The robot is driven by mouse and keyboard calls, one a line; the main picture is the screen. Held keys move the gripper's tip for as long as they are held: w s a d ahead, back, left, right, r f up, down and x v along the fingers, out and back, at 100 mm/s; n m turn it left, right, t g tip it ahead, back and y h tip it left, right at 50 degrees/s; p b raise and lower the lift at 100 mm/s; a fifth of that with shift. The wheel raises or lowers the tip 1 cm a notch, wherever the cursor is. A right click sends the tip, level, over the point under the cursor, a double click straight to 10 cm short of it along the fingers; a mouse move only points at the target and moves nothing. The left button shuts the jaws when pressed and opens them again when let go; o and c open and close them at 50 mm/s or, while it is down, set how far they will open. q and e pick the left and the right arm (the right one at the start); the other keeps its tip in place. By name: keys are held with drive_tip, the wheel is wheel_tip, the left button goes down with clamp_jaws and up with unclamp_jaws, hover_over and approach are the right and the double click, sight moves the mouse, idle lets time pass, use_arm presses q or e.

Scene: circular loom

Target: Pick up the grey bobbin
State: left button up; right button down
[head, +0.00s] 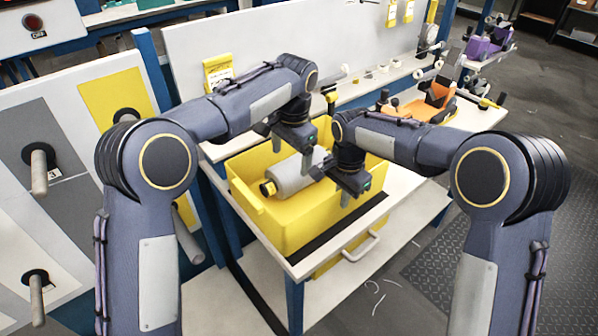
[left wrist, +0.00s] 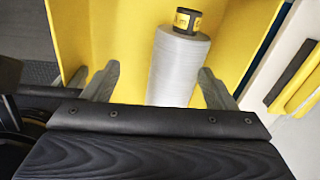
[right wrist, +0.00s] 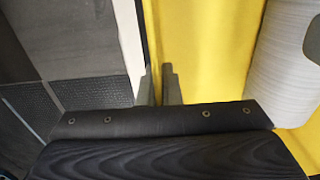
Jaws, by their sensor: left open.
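The grey bobbin (head: 290,179) lies in the yellow bin (head: 252,206), its yellow-and-black core end (head: 267,188) towards the left. My left gripper (head: 307,163) is over the bobbin's far part and is open. In the left wrist view, the bobbin (left wrist: 180,68) shows between the two spread fingers (left wrist: 156,82), with no visible contact. My right gripper (head: 347,197) is over the bin's right part. In the right wrist view, its fingers (right wrist: 159,86) are close together beside the bin's rim, with no object visible between them. The bobbin's grey side (right wrist: 280,65) shows at the right.
The bin stands on a white table (head: 305,264) with a dark front strip. An orange device (head: 433,103) and small parts sit on the bench behind. A pegged panel (head: 60,180) stands at the left. Floor is open at the right.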

sight(299, 170)
use_arm(q)
drive_tip(key=o, duration=0.4)
drive_tip(key=w+d+r+m+t+y, duration=0.1)
drive_tip(key=w+d+r, duration=0.1)
drive_tip(key=w, duration=0.4)
drive_tip(key=shift+d+r+t+y, duration=0.3)
drive_tip(key=shift+d+t, duration=0.1)
drive_tip(key=f, duration=0.9)
drive_tip(key=shift+w+a, duration=0.1)
drive_tip(key=shift+w, duration=0.1)
drive_tip(key=shift+x, duration=3.1)
